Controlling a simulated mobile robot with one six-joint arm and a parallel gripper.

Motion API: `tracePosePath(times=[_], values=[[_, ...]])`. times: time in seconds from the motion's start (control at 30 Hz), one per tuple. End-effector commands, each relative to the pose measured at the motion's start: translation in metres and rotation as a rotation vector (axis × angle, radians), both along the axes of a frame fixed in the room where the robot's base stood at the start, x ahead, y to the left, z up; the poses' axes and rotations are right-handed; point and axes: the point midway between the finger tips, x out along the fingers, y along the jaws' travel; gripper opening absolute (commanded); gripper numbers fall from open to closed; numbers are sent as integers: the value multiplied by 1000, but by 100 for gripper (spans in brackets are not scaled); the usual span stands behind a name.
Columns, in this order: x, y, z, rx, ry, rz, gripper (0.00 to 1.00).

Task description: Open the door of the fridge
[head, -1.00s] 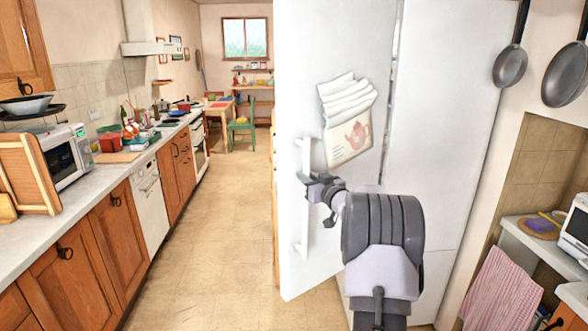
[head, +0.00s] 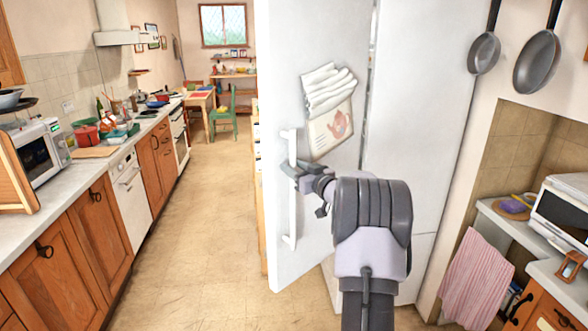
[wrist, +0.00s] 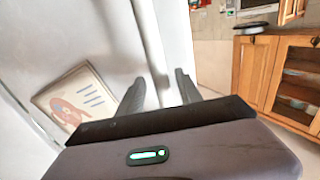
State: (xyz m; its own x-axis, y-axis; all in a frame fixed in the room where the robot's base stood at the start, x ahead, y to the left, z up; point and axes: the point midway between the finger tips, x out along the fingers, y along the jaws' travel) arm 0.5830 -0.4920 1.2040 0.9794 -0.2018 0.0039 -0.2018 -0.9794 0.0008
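The white fridge door (head: 300,80) stands ajar, with a gap between it and the white fridge body (head: 420,130). Its upright white bar handle (head: 291,210) is on the door's left side. My gripper (head: 308,190) is at the handle at about mid-height. In the wrist view the handle (wrist: 148,40) runs between the two fingers of my gripper (wrist: 160,92). The fingers stand apart, with gaps beside the bar, so they look open around it. My arm hides part of the door's lower right side.
A paper with a teapot picture (head: 332,130) hangs on the door. Floor (head: 190,220) is clear to the left, along the counter (head: 60,195). Pans (head: 538,62) hang at right, above a striped towel (head: 475,280) and a microwave (head: 565,215).

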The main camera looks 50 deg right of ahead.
Motion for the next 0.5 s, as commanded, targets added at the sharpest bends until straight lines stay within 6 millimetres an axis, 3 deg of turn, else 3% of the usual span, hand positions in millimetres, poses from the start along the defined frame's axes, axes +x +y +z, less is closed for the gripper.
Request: tracePosePath(times=[0.3, 0.37, 0.5], values=[[-4, 1, -1, 2, 3, 1, 41], [-11, 2, -1, 4, 3, 0, 41], [-46, 9, 1, 2, 4, -2, 41]])
